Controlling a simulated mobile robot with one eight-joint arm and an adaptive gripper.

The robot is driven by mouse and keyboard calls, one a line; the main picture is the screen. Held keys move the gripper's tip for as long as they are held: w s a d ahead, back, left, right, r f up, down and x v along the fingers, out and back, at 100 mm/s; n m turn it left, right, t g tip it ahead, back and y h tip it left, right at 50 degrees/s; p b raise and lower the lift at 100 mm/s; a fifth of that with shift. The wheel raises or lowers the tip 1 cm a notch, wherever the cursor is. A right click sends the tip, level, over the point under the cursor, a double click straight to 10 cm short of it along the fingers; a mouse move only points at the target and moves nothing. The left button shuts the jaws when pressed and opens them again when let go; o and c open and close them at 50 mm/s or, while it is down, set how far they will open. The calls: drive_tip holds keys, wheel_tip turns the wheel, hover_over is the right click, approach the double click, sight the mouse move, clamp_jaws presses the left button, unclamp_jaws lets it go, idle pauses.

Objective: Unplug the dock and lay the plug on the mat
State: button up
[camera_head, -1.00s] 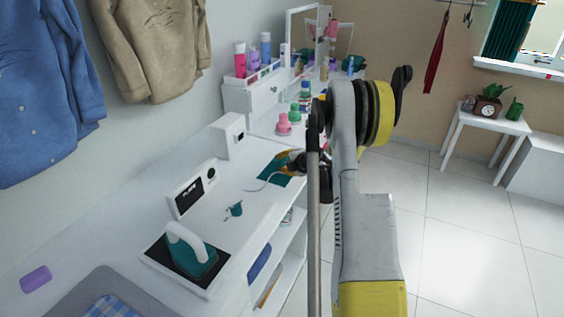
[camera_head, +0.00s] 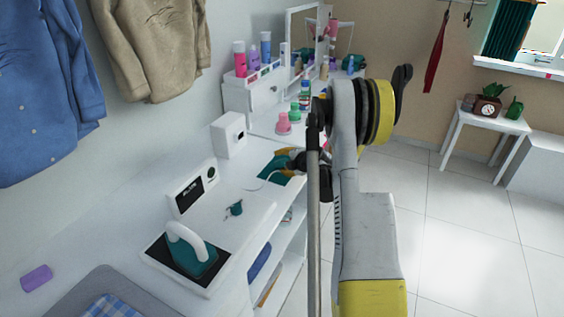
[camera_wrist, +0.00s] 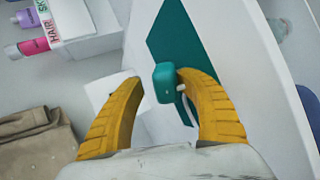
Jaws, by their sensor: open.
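My gripper (camera_wrist: 165,82) is open, its two yellow fingers spread. It also shows in the head view (camera_head: 289,162), low over the far part of the white counter. A teal plug-like block (camera_wrist: 167,84) stands between the fingertips, closer to the right finger. A white cable (camera_wrist: 183,97) runs beside it, and in the head view a cable (camera_head: 262,181) curves over the counter. The teal mat (camera_wrist: 172,36) lies beneath; its edge shows in the head view (camera_head: 269,170). I cannot tell whether the block touches the mat.
An iron (camera_head: 190,252) rests on a dark pad, with a display panel (camera_head: 192,188) behind it. A small teal item (camera_head: 236,208) lies nearby. Open shelves lie under the counter; the floor at right is clear.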

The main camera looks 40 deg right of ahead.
drive_tip(key=s+r+p, duration=0.3)
drive_tip(key=r, duration=0.4)
drive_tip(key=shift+s+a, duration=0.2)
idle(0.4)
